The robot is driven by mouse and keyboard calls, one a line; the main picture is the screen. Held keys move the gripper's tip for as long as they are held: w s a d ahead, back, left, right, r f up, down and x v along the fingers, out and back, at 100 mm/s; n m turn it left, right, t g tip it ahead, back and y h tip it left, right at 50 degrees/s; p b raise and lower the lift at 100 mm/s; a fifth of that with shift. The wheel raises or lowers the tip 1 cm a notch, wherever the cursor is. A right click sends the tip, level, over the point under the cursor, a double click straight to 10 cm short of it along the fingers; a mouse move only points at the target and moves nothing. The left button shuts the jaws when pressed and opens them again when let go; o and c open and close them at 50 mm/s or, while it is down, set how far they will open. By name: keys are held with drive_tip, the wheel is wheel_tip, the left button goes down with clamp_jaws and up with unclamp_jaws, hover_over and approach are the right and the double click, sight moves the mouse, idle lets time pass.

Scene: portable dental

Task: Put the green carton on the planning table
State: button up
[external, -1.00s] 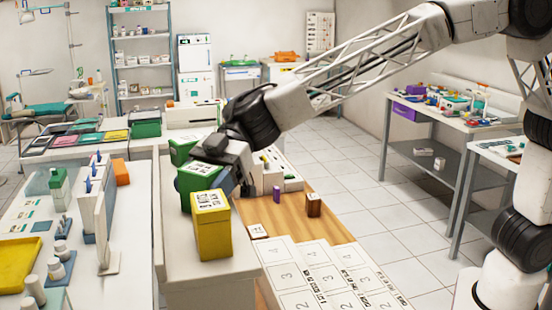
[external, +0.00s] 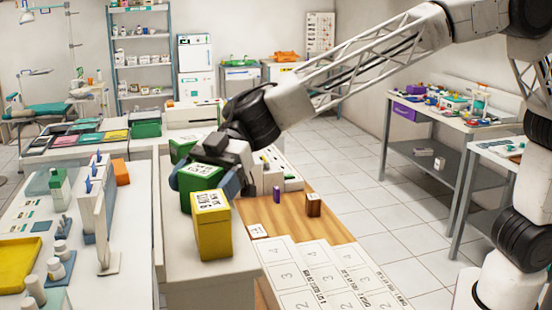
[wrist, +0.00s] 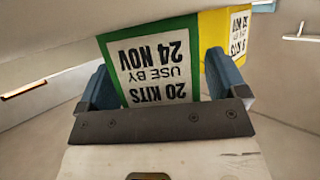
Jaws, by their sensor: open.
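A green carton (external: 199,176) with a white label on top stands on a pale raised surface (external: 175,240), just behind a yellow carton (external: 212,228). My gripper (external: 203,182) is open, with one blue finger on each side of the green carton. In the wrist view the green carton (wrist: 183,31) lies between the fingers (wrist: 163,82), its label reading 20 kits, use by 24 Nov. I cannot tell whether either finger touches it. The wooden table (external: 290,210) with numbered sheets (external: 320,270), which may be the planning table, is to the right.
The yellow carton (wrist: 212,50) is close beside the green one. Another green box (external: 182,147) stands just behind. A purple cylinder (external: 277,194) and a small brown block (external: 313,204) stand on the wooden table; bare wood lies around them.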

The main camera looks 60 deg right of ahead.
drive_tip(key=v, duration=1.2)
idle(0.7)
